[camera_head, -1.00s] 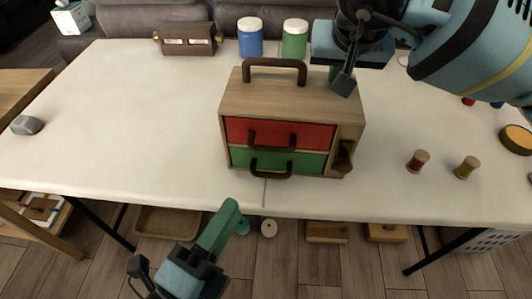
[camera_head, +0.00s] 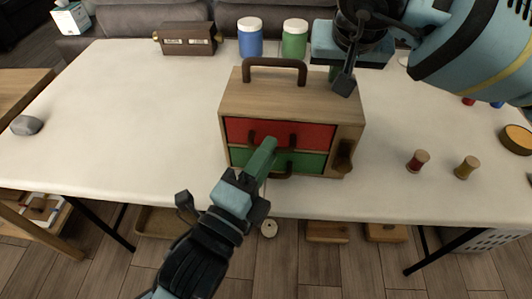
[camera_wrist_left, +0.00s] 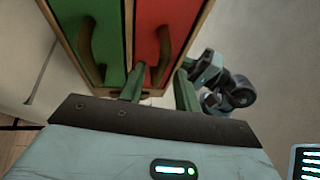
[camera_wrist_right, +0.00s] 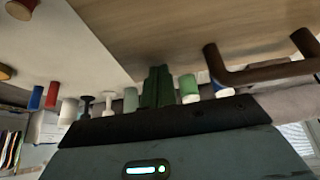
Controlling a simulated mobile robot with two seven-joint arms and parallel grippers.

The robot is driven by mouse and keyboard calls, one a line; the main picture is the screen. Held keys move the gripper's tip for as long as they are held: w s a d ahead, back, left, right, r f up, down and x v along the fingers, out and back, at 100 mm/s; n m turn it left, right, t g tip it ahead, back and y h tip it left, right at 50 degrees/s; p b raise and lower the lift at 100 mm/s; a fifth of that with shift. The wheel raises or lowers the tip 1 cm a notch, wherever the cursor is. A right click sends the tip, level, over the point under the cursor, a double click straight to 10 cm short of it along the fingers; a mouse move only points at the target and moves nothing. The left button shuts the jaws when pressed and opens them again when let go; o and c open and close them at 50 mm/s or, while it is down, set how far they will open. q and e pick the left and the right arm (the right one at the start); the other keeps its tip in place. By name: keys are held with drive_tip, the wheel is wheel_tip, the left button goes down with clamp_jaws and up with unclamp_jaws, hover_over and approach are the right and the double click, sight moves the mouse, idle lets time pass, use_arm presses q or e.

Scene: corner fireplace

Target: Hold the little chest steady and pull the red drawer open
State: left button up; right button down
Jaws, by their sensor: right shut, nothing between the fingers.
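The little wooden chest (camera_head: 290,97) stands on the white table, with a brown carrying handle (camera_head: 274,66) on top. Its red drawer (camera_head: 310,135) sits above a green drawer (camera_head: 308,162); both look shut. My left gripper (camera_head: 266,152) is in front of the drawers. In the left wrist view its fingers (camera_wrist_left: 160,88) are apart, with the red drawer's dark handle (camera_wrist_left: 165,45) between or just ahead of them; contact cannot be told. My right gripper (camera_wrist_right: 157,88) is shut and empty beside the chest's top (camera_wrist_right: 155,30).
Blue (camera_head: 250,38) and green (camera_head: 294,40) jars and a brown box (camera_head: 187,39) stand at the back. Two spools (camera_head: 418,161) (camera_head: 466,168) stand right of the chest. A grey stone-like object (camera_head: 27,125) lies far left. The table's left half is mostly clear.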

use_arm(q)
drive_tip(key=shift+w+d, duration=0.15)
drive_tip(key=shift+w, duration=0.15)
drive_tip(key=shift+c, duration=0.3)
clamp_jaws()
